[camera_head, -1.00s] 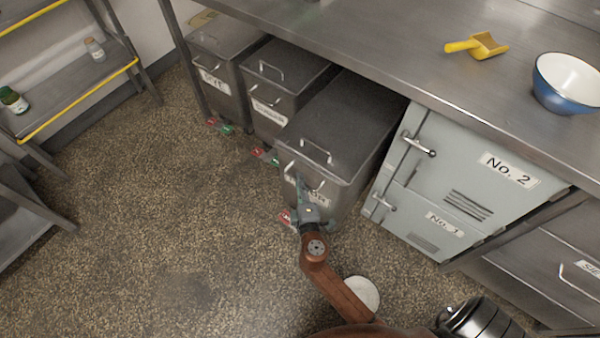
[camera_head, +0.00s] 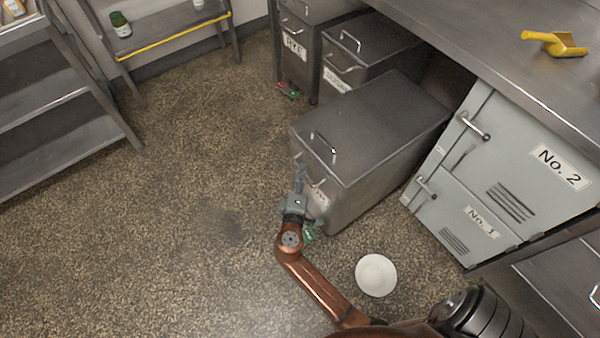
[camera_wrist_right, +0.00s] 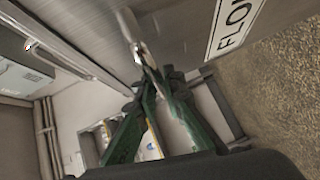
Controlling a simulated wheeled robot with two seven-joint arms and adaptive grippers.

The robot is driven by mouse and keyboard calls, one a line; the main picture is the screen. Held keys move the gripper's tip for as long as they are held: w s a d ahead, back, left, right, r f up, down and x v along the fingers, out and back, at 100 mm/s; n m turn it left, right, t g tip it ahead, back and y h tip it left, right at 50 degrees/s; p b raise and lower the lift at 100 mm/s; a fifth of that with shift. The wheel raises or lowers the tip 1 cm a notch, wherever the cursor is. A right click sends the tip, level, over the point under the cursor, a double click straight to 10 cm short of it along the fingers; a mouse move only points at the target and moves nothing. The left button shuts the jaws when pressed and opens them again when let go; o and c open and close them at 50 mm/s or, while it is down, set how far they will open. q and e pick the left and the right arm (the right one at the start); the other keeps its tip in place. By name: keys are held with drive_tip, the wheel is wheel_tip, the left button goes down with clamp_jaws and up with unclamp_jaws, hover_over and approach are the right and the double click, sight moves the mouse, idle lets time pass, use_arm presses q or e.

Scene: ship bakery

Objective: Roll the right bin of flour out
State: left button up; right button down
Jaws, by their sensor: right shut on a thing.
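The right flour bin (camera_head: 375,125) is a grey metal box with a lid handle, standing out from under the steel counter in the head view, with its back end still near the counter's edge. Its front has a bar handle and a white label, which reads "FLO" where it shows in the right wrist view (camera_wrist_right: 236,22). My right gripper (camera_head: 300,180) is at the bin's front handle. In the right wrist view the green fingers are closed around the metal handle (camera_wrist_right: 138,45). My left gripper is not in view.
Two more bins, one the rye bin (camera_head: 293,45), stand to the left under the counter (camera_head: 470,40). Grey lockers (camera_head: 500,180) are close on the bin's right. A white disc (camera_head: 376,275) lies on the floor nearby. The floor (camera_head: 190,200) at left is clear up to the shelves (camera_head: 60,120).

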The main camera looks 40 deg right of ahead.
drive_tip(key=shift+s+f, duration=0.15)
drive_tip(key=c, duration=2)
unclamp_jaws()
drive_tip(key=shift+a, duration=0.1)
drive_tip(key=shift+r, duration=0.2)
